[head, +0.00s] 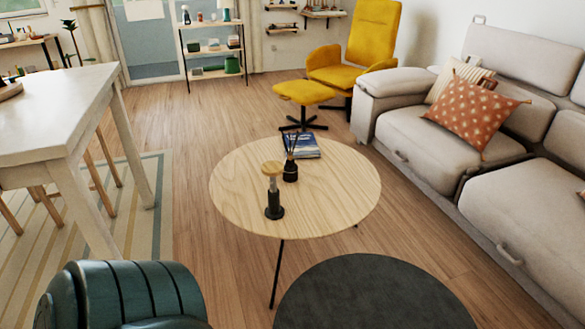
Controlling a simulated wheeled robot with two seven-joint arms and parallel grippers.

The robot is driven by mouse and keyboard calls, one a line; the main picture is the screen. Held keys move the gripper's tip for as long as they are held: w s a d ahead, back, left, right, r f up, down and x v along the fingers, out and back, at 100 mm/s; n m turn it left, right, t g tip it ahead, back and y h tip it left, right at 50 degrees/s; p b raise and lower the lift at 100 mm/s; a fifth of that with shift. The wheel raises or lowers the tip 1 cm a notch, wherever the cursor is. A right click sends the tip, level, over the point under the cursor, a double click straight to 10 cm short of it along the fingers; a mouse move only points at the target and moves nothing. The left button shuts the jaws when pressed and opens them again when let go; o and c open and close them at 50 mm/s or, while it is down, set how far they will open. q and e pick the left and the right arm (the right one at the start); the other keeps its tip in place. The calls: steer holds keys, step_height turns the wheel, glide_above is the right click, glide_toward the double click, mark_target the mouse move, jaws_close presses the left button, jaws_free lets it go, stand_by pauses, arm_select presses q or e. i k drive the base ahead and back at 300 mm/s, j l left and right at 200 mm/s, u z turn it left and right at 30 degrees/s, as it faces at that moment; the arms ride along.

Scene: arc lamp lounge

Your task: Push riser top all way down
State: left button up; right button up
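The riser (274,195) stands upright on the round wooden coffee table (235,200). It has a black base and a pale shaft. Its round wooden riser top (272,168) sits at the upper end of the shaft, well above the base, so the riser looks extended. Neither of my grippers shows in the head view, and nothing touches the riser top.
A black reed diffuser (290,170) stands close behind the riser, with books (303,147) beyond it. A dark round surface (375,295) lies in front of the table, a teal ribbed seat (125,295) at lower left.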

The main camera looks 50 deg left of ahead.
mark_target(272, 169)
steer(key=u, duration=1.75)
steer(key=i+j+z, duration=0.1)
steer(key=z, duration=0.4)
steer(key=j+z, duration=0.2)
steer(key=z, duration=0.3)
steer(key=j+z, duration=0.2)
steer(key=z, duration=0.3)
steer(key=i+j, duration=0.05)
